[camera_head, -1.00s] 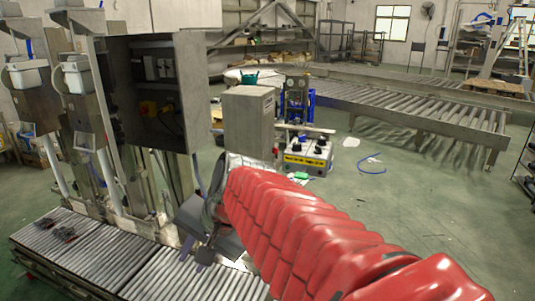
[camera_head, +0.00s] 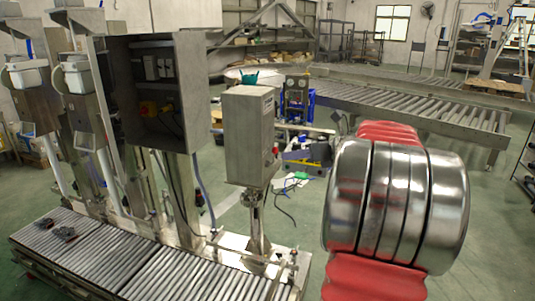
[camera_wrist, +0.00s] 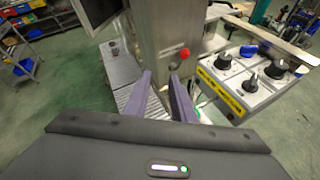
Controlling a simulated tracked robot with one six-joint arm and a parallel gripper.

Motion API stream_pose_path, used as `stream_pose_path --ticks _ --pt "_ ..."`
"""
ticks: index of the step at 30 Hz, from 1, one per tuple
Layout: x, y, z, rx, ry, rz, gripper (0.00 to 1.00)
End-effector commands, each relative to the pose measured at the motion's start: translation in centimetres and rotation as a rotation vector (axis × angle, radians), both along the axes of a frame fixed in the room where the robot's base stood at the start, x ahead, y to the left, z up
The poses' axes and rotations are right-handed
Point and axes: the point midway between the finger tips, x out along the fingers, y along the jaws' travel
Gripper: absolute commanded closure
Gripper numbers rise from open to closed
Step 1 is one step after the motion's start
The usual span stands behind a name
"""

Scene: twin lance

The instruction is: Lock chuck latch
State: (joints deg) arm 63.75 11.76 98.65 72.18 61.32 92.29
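No part is plainly marked as the chuck latch. A small lever with a red ball knob (camera_wrist: 184,53) sticks out from the side of a grey metal cabinet (camera_wrist: 160,30). Its red end also shows in the head view (camera_head: 276,150), on the right side of the cabinet (camera_head: 248,135). My gripper (camera_wrist: 160,76) has its two purple-grey fingers apart with nothing between them. The fingers point toward the cabinet's base, with the red knob above and just right of the right fingertip in the picture. Whether they touch anything is unclear.
A control box (camera_wrist: 252,82) with several black knobs and a yellow label stands right of the fingers. A roller conveyor (camera_head: 170,270) runs along the lower left, and an open electrical cabinet (camera_head: 155,90) stands behind it. The green floor (camera_head: 240,225) is partly clear.

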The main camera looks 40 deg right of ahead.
Motion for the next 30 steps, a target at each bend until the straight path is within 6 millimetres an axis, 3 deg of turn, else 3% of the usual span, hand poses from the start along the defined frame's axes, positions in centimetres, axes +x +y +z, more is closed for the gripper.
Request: stream_pose_path --ticks 1,3,6,20,30 --pt "-0.7 -2.0 0.0 0.048 -0.02 -0.048 0.77" --pt "-1.2 -3.7 0.2 0.099 -0.043 -0.092 0.77" --pt "-1.6 -4.8 0.3 0.134 -0.061 -0.123 0.77" --pt "-1.3 -4.9 0.2 0.138 -0.061 -0.125 0.77" --pt "2.6 -4.9 -1.3 0.139 -0.061 -0.123 0.77"
